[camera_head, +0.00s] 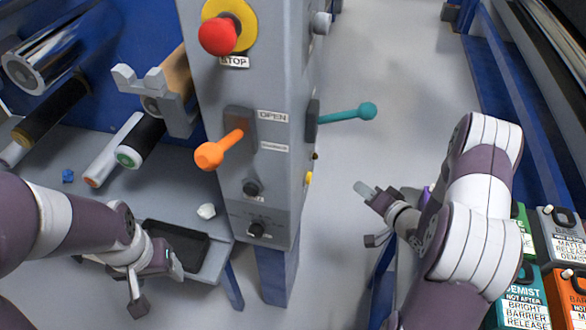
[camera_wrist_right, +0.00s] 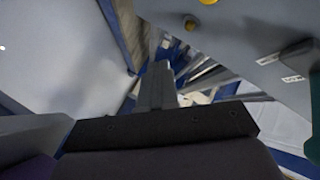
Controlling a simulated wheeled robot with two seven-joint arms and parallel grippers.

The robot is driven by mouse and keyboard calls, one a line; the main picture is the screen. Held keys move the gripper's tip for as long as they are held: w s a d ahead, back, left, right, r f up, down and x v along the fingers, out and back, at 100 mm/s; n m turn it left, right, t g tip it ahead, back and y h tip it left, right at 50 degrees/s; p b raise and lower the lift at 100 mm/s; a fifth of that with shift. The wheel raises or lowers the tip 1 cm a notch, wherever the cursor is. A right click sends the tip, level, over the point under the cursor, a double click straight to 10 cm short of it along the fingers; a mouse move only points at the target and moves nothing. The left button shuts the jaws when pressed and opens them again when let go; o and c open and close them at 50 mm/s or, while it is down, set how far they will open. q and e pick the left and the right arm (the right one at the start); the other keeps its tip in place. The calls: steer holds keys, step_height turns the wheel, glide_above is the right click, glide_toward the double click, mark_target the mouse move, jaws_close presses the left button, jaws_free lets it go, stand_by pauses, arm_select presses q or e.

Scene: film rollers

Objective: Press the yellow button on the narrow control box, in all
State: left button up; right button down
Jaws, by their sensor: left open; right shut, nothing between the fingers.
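The narrow control box (camera_head: 275,190) is a tall grey cabinet in the middle of the head view. The yellow button (camera_head: 309,178) sits low on its right side face, seen almost edge-on. A yellow piece, seemingly this button, is cut off by the top edge of the right wrist view (camera_wrist_right: 208,2). My right gripper (camera_head: 364,189) is shut and empty, to the right of the button and apart from it. Its shut fingers point ahead in the right wrist view (camera_wrist_right: 157,86). My left gripper (camera_head: 156,287) is open and empty at the lower left, near a dark tray.
Rollers fill the left; labelled containers (camera_head: 525,300) stand lower right. Floor between is open.

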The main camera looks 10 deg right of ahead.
mark_target(309, 178)
arm_select(q)
steer(key=shift+w+a+f+b, duration=0.15)
steer(key=shift+w+f+b, duration=0.15)
steer(key=shift+f, duration=0.2)
arm_select(e)
steer(key=w+a, duration=0.4)
steer(key=a, duration=0.4)
steer(key=shift+a+t, duration=0.2)
steer(key=shift+t, duration=0.1)
steer(key=shift+w, duration=0.1)
stand_by(1.6)
arm_select(q)
steer(key=shift+r, duration=0.1)
arm_select(e)
steer(key=shift+w+a, duration=0.15)
steer(key=shift+a, duration=0.2)
arm_select(q)
steer(key=shift+r, duration=0.1)
arm_select(e)
steer(key=shift+w+a, duration=0.2)
steer(key=shift+a, duration=0.25)
stand_by(0.4)
arm_select(q)
steer(key=shift+r+p, duration=0.1)
steer(key=shift+p, duration=0.2)
arm_select(e)
steer(key=shift+s+d, duration=0.35)
steer(key=shift+d, duration=0.45)
